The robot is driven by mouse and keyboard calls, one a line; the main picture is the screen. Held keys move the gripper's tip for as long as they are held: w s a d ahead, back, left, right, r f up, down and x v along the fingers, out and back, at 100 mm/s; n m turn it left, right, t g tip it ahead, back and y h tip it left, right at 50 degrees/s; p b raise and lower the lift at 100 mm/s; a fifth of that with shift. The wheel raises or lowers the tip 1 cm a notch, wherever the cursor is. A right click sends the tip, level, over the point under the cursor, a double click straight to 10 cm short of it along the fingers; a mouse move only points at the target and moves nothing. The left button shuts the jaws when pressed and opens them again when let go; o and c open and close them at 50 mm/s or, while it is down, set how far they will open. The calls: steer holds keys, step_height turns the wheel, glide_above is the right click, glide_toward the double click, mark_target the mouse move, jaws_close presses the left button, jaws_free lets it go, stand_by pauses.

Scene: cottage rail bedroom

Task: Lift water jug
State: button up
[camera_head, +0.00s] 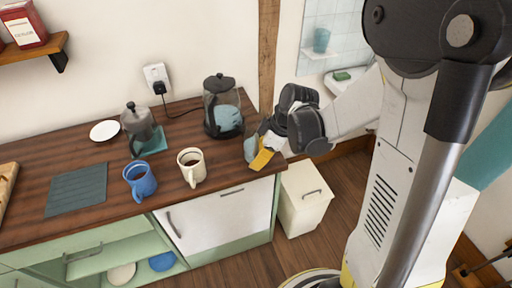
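A see-through jug (211,116) with a dark lid and handle stands upright near the back right of the wooden counter. Its lower part looks pale blue, and it is the likeliest water jug. My gripper (257,154) is at the counter's right end, to the right of and in front of the jug, apart from it. Teal and yellow parts show at its tip. I cannot tell whether these are its fingers or something held, nor whether it is open or shut.
A grey pot (136,122), a white cup (191,166) and a blue mug (139,181) stand left of the jug. A white plate (104,130) and a dark slate mat (77,189) lie further left. A black cord runs from the wall socket (157,76) behind the jug.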

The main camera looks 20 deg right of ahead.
steer(key=shift+w+a+f, duration=0.1)
steer(key=shift+a+f, duration=0.05)
steer(key=shift+f, duration=0.25)
steer(key=shift+r, duration=0.1)
jaws_close()
steer(key=shift+r, duration=0.1)
